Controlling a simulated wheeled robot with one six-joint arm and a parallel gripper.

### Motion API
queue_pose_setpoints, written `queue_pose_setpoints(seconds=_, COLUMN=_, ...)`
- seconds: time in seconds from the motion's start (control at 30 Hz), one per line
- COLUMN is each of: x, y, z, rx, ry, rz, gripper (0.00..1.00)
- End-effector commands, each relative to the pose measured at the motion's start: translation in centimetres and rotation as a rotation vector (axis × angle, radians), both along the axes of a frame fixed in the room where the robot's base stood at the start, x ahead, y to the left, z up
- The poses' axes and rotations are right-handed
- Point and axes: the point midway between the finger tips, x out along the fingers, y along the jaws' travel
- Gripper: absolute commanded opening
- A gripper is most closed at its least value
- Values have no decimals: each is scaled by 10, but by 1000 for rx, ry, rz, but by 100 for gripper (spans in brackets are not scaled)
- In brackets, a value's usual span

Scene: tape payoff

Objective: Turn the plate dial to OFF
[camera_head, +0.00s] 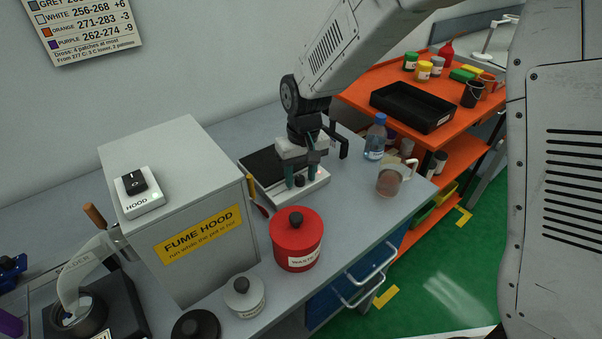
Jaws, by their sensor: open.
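The plate (262,166) is a white-bodied unit with a dark flat top, on the grey bench right of the fume hood box. Its dial (299,181) is a small dark knob at the front of the plate. My gripper (302,181) points down over the front of the plate. Its teal fingers are apart, one on each side of the dial as seen here. I cannot tell whether they touch it. The dial's pointer and any OFF mark are too small to read.
A red waste can (293,248) stands in front of the plate. The fume hood box (185,190), with a switch (139,192) on top, is to the left. A blue-capped bottle (375,140) and a beaker (390,180) stand to the right. An orange shelf unit (365,85) is behind.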

Motion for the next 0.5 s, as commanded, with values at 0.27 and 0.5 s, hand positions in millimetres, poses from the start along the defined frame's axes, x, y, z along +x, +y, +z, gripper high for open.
queue_pose_setpoints(seconds=0.27, x=0, y=0, z=0, rx=0, ry=0, rz=0, gripper=22)
queue_pose_setpoints(seconds=0.5, x=0, y=0, z=0, rx=0, ry=0, rz=2, gripper=0)
